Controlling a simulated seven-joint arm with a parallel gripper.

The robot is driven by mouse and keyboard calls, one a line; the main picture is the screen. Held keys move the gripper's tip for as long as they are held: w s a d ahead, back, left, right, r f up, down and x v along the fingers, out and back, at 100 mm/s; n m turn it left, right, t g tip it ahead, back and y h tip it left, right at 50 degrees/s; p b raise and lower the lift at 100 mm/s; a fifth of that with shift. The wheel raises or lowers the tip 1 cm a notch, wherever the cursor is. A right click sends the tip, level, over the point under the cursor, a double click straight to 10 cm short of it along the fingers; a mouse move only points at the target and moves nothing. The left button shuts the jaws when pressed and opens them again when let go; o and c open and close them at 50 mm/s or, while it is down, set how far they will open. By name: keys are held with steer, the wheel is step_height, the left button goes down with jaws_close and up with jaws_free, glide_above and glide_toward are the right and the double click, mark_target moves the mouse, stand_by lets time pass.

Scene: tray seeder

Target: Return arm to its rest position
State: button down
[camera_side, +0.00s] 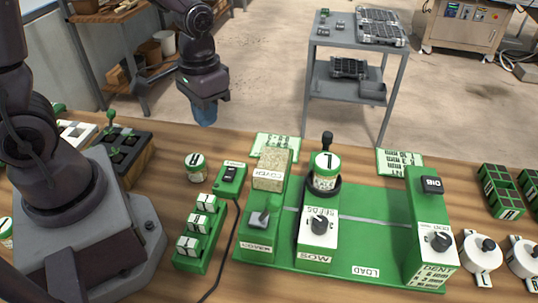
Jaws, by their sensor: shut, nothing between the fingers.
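My gripper (206,115) hangs at the upper left of centre, pointing down, with its blue fingertips shut and empty. It is in the air near the far edge of the wooden bench, clear of the objects around it. The green tray seeder (390,228) lies right of centre on the bench. My arm's base stands at the left of the bench.
A jar (195,167) marked II and a green switch box (230,180) stand below my gripper in the picture. A green rack (188,265) holds several white blocks. A black tray (122,150) with a seedling is at left. A grey cart (355,50) stands behind the bench.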

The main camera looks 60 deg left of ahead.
steer(key=s+d+r+t, duration=0.1)
steer(key=s+r+t, duration=0.2)
steer(key=r, duration=0.5)
steer(key=s+r+m+t, duration=0.1)
steer(key=s+r+t, duration=0.2)
steer(key=r, duration=0.4)
steer(key=shift+s+d+r, duration=0.25)
steer(key=shift+d+r, duration=0.1)
steer(key=shift+r, duration=0.05)
steer(key=n+g, duration=0.3)
steer(key=g, duration=0.3)
glide_above(233, 168)
step_height(233, 168, down, 23)
steer(key=shift+w+a+f, duration=0.1)
steer(key=shift+a+f, duration=0.1)
steer(key=shift+f, duration=1.3)
steer(key=shift+w+a+f, duration=0.1)
steer(key=shift+a+f, duration=0.1)
steer(key=shift+f, duration=1.3)
